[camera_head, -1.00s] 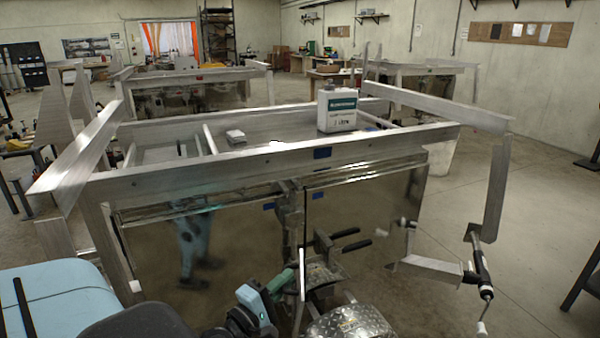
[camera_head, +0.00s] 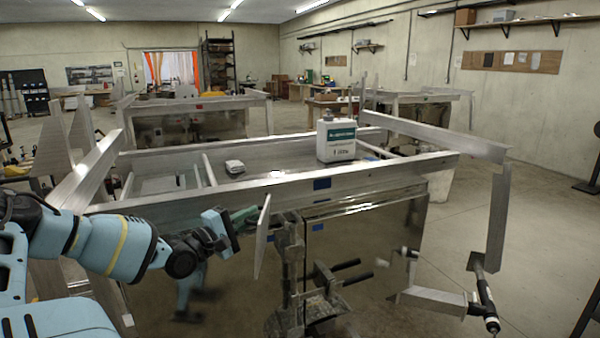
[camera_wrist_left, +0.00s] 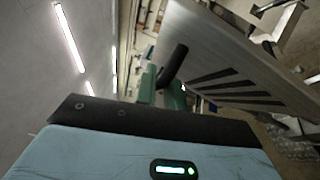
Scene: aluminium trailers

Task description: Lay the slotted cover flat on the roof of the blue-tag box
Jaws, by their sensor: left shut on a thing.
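My left gripper (camera_head: 240,217) is shut on the slotted cover (camera_head: 262,238), a thin metal plate seen nearly edge-on and held upright, in front of the box's near rail. In the left wrist view, the cover (camera_wrist_left: 225,62) shows several dark parallel slots beside the green fingers (camera_wrist_left: 160,88). My right gripper is not in view.
A white jug with a green label (camera_head: 336,141) and a small pale block (camera_head: 234,167) stand on the box's top. Raised flaps (camera_head: 435,137) flank it. A bracket with a tool (camera_head: 484,295) sticks out at the front right. Other trailers stand behind.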

